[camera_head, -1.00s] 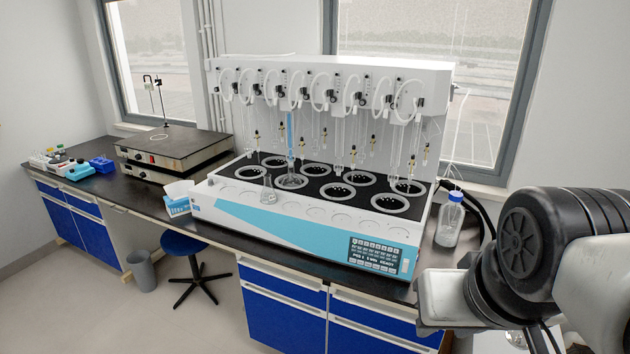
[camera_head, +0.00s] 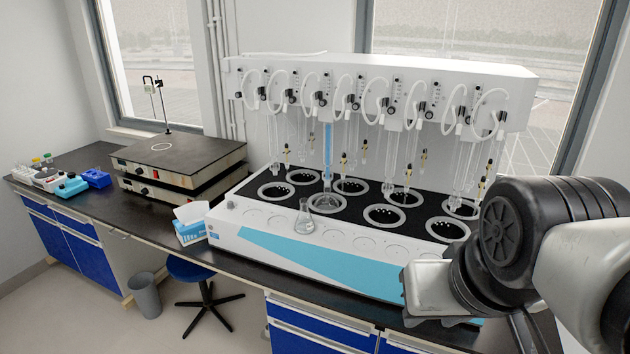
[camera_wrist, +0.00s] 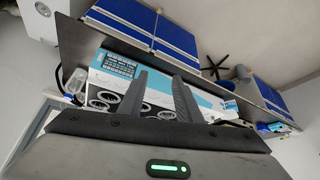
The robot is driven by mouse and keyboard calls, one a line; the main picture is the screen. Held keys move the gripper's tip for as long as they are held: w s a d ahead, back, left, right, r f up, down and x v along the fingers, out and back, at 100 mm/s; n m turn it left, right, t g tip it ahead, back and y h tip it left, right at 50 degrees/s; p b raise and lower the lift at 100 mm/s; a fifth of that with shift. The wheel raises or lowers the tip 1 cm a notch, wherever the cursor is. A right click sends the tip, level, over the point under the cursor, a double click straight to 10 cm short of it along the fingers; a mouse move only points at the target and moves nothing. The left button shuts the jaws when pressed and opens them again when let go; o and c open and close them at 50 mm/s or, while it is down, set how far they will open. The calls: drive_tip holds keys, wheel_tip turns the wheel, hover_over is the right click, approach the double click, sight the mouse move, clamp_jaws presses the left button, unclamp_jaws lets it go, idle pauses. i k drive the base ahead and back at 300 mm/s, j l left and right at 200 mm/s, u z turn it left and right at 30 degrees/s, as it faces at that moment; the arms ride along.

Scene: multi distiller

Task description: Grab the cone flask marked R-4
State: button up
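A small clear cone flask (camera_head: 304,218) stands upright on the white front ledge of the distiller (camera_head: 262,238), left of its middle. A second clear glass vessel (camera_head: 327,202) sits in a heating ring just behind it, under the blue-filled tube. No marking can be read on either. In the wrist view my gripper (camera_wrist: 161,82) shows two dark fingers apart with nothing between them, pointing toward the distiller (camera_wrist: 205,93) from a distance. My arm covers the right end of the distiller in the head view; the gripper is not seen there.
Glass tubes hang over the several heating rings. A tissue box (camera_head: 190,226) stands left of the distiller, with stacked hotplates (camera_head: 175,165) behind. A blue stool (camera_head: 200,270) and a grey bin (camera_head: 145,296) stand on the floor. A blue-capped bottle (camera_wrist: 77,82) shows in the wrist view.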

sight(304, 223)
drive_tip(key=i+j, duration=0.75)
drive_tip(key=j, duration=0.3)
drive_tip(key=i+j, duration=0.4)
drive_tip(key=j+u, duration=0.05)
drive_tip(key=j, duration=0.05)
